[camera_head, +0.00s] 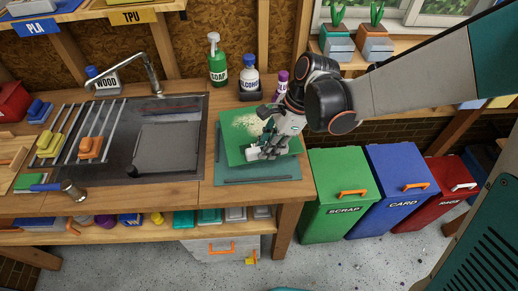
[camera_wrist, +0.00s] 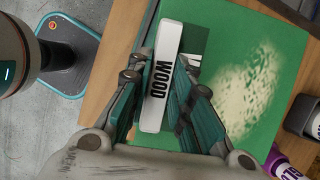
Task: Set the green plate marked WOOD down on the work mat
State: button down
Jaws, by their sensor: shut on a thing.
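The green plate (camera_head: 236,150) is above the right part of the bench, with a pale speckled patch on its top. Its white grip block marked WOOD (camera_wrist: 160,80) is between my gripper's fingers (camera_wrist: 163,85) in the wrist view. My gripper (camera_head: 265,150) is shut on that block. The dark teal work mat (camera_head: 232,178) lies on the bench under the plate; its front and right edges show and the plate hides much of the rest. The plate looks about level. I cannot tell if it touches the mat.
Soap (camera_head: 216,62) and alcohol (camera_head: 250,76) bottles stand behind the plate, with a purple-capped bottle (camera_head: 282,84) beside them. The sink (camera_head: 150,110) and a rack (camera_head: 70,140) are to the left. Scrap (camera_head: 340,185), card (camera_head: 398,180) and red (camera_head: 448,175) bins stand right of the bench.

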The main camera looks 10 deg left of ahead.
aim_at(258, 153)
jog(key=shift+s+a+r+m+t, duration=0.2)
jog(key=shift+s+a+m+t, duration=0.1)
jog(key=shift+s+a+m, duration=0.7)
jog(key=shift+a, duration=0.15)
jog(key=shift+f, duration=0.1)
jog(key=shift+f+b, duration=2.4)
jog(key=shift+f, duration=0.25)
jog(key=shift+f+b, duration=0.35)
jog(key=shift+b, duration=0.05)
jog(key=c, duration=1.4)
grip_release()
jog(key=shift+o, duration=0.2)
